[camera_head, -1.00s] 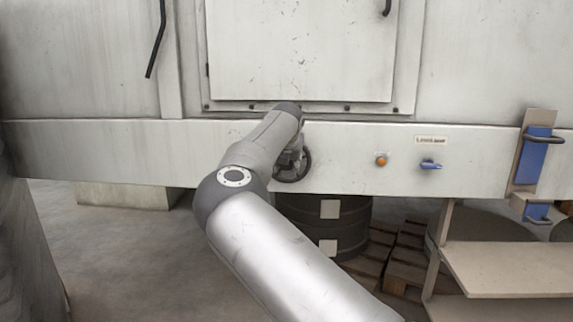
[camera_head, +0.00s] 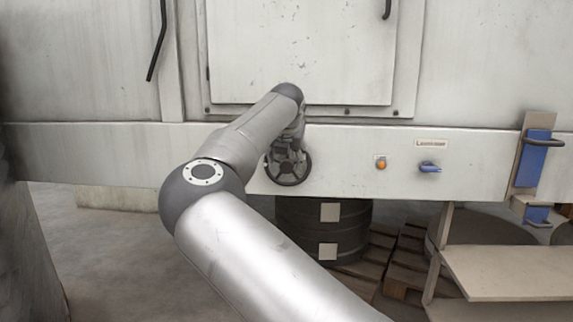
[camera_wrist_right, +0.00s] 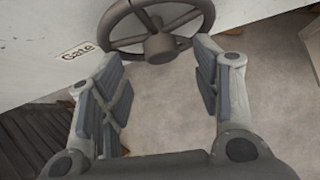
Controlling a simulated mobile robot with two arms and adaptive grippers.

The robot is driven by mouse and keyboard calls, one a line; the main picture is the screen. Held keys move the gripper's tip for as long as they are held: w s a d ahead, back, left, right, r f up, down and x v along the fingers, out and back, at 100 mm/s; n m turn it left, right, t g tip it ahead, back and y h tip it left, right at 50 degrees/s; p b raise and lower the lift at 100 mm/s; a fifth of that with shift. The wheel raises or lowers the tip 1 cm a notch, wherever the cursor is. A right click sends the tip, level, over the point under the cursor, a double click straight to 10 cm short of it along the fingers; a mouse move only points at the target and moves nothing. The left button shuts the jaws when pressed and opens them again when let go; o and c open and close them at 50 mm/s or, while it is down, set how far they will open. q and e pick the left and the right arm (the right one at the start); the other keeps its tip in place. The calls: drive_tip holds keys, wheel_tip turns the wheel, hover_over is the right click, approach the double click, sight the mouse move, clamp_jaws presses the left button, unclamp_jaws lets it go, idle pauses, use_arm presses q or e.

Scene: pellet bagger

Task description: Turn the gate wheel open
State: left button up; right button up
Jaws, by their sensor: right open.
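The gate wheel (camera_head: 287,169) is a dark, spoked handwheel on the front of the pale machine beam. Its upper part is partly hidden by my right gripper (camera_head: 293,141) and wrist. In the right wrist view the wheel (camera_wrist_right: 159,47) shows at the top, with its hub and spokes visible. My right gripper (camera_wrist_right: 162,75) is open there, its two fingers spread below the rim with the hub lying between and beyond their tips. Nothing is held between the fingers, and I cannot tell whether they touch the rim. My left gripper is not in view.
A "Gate" label (camera_wrist_right: 80,51) is beside the wheel. Right of the wheel are an orange button (camera_head: 381,163) and a blue handle (camera_head: 429,167). A dark drum (camera_head: 345,228) stands below the beam near wooden pallets (camera_head: 402,262). A shelf (camera_head: 510,268) stands at lower right.

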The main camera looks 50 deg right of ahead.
drive_tip(key=v, duration=0.5)
idle(0.4)
